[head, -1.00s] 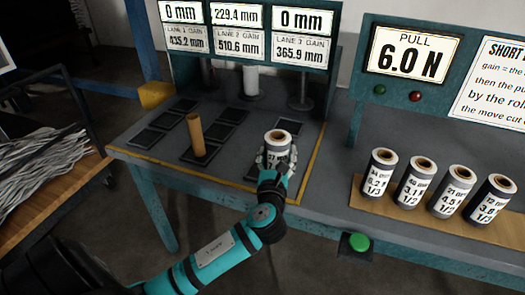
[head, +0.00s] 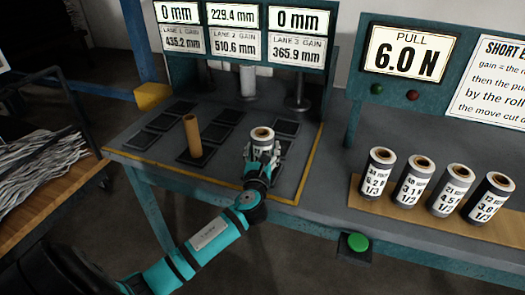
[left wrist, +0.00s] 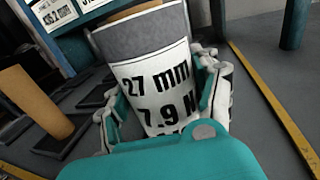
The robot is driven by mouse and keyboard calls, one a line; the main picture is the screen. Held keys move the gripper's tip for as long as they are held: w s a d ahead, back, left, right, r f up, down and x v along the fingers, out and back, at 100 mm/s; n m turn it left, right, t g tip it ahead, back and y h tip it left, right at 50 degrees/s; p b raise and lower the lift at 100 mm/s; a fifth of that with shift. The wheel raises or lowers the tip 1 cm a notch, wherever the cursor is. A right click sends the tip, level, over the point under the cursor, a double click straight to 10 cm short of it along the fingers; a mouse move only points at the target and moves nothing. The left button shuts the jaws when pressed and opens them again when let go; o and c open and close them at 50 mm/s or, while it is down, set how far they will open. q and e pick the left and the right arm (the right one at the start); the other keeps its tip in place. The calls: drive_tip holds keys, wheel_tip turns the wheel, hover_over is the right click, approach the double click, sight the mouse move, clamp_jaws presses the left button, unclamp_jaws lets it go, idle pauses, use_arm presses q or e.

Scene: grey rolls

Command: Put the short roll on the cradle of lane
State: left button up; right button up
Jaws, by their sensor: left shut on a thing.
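My left gripper (head: 263,152) is shut on a grey roll (head: 262,135) with a white label. The left wrist view shows this roll (left wrist: 150,80) upright between the fingers, with "27 mm" and "7.9 N" on the label. In the head view it stands over the right-hand lane's dark pads; I cannot tell whether its bottom touches anything. The lane display (head: 237,35) reads 0 mm, 229.4 mm and 0 mm, with gains 435.2, 510.6 and 365.9 mm. Dark square pads (head: 217,134) mark three lanes. My right gripper is not in view.
A brown tube (head: 193,136) stands on a front pad of the middle lane, left of my gripper. Several labelled rolls (head: 412,180) stand on a wooden board at the right. A "PULL 6.0 N" sign (head: 408,52) and a green button (head: 355,243) are nearby.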

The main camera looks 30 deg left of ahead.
use_arm(q)
drive_tip(key=shift+f, duration=0.1)
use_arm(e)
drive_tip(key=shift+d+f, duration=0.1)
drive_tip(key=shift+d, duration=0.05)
use_arm(q)
drive_tip(key=o, duration=1.3)
drive_tip(key=shift+c, duration=0.2)
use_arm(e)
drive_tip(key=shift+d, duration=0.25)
use_arm(q)
drive_tip(key=shift+d, duration=0.1)
drive_tip(key=v, duration=1.2)
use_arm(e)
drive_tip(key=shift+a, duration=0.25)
